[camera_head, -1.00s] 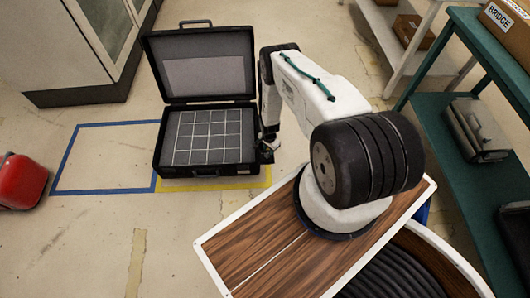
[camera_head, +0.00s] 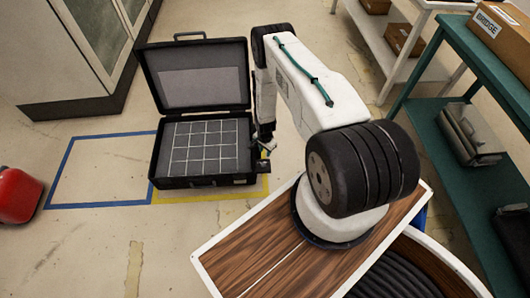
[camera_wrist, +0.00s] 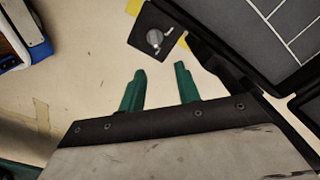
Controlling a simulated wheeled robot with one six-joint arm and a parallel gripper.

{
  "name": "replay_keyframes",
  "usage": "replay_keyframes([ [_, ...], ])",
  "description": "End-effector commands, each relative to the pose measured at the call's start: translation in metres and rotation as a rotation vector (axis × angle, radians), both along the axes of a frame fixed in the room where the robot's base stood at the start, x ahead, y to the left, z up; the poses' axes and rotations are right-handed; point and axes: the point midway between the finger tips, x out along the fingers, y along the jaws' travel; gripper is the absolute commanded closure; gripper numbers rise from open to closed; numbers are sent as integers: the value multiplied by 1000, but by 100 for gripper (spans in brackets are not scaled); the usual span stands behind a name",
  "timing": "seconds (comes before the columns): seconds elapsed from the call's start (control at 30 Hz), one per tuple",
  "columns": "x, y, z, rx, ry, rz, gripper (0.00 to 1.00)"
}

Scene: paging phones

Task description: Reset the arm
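My gripper (camera_wrist: 160,69) shows in the wrist view as two green fingers, spread apart with bare floor between them. It is open and empty. In the head view my gripper (camera_head: 264,143) is small and partly hidden, low beside the right edge of the black case. My white arm is bent, with its end pointing down toward the floor.
The open black case (camera_head: 158,160) with a grid insert stands on the floor within yellow tape. A black plate with a silver knob (camera_wrist: 155,38) lies ahead of the fingers. A green shelf (camera_head: 455,95) stands right; a red object (camera_head: 17,195) left.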

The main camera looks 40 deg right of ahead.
Motion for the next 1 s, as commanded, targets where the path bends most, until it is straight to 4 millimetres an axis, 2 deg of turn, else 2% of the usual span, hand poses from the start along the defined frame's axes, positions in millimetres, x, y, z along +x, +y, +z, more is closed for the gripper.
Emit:
replay_keyframes([
  [0.5, -2, 1, -1, 3, 9, 30, 67],
  [0.57, -9, 4, 0, 19, 41, 74, 67],
  [0.7, -55, 23, 1, 89, 170, 180, 67],
  [0.73, -63, 26, 8, 109, 202, 211, 67],
  [0.8, -70, 31, 36, 149, 255, 280, 67],
  [0.97, -68, 36, 95, 202, 314, 393, 67],
  [1.0, -65, 37, 112, 213, 324, 422, 67],
])
